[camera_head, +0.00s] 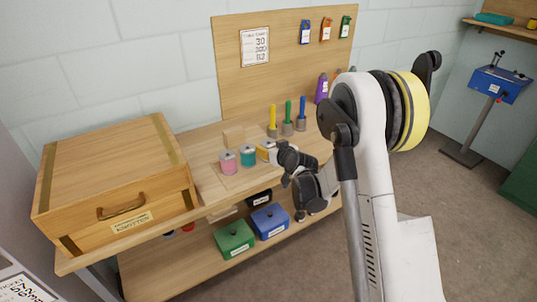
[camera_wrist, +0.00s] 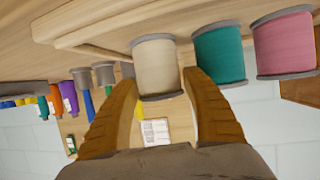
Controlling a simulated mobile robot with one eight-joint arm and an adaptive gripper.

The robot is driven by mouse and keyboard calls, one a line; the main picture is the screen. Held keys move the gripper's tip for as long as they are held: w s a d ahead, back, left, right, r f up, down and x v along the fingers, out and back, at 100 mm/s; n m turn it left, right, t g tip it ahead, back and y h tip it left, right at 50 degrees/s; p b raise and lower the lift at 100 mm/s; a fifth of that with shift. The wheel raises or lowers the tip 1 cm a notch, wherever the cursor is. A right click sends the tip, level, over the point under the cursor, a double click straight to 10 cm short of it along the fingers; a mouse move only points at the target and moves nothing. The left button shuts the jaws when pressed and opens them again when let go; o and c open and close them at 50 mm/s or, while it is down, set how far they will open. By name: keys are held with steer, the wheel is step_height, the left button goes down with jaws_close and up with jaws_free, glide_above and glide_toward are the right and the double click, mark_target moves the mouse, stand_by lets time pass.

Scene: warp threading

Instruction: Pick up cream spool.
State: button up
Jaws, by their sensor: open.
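The cream spool (camera_wrist: 157,68) has grey end discs and stands on the wooden bench beside a teal spool (camera_wrist: 219,54) and a pink spool (camera_wrist: 284,43). In the wrist view it lies between the two finger tips of my gripper (camera_wrist: 163,90), which is open. The right finger tip is close to the gap between the cream and teal spools; I cannot tell if either finger touches the cream spool. In the head view, my gripper (camera_head: 274,152) reaches to the bench and mostly hides the cream spool.
The pink spool (camera_head: 228,162) and teal spool (camera_head: 248,155) stand left of my gripper. Yellow, green and blue upright tools (camera_head: 287,118) stand behind. A wooden chest (camera_head: 115,180) is at left. Green and blue boxes (camera_head: 234,238) sit on the lower shelf.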

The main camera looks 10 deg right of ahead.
steer(key=shift+c, duration=0.5)
steer(key=c, duration=0.8)
steer(key=shift+o, duration=0.2)
steer(key=shift+r, duration=0.15)
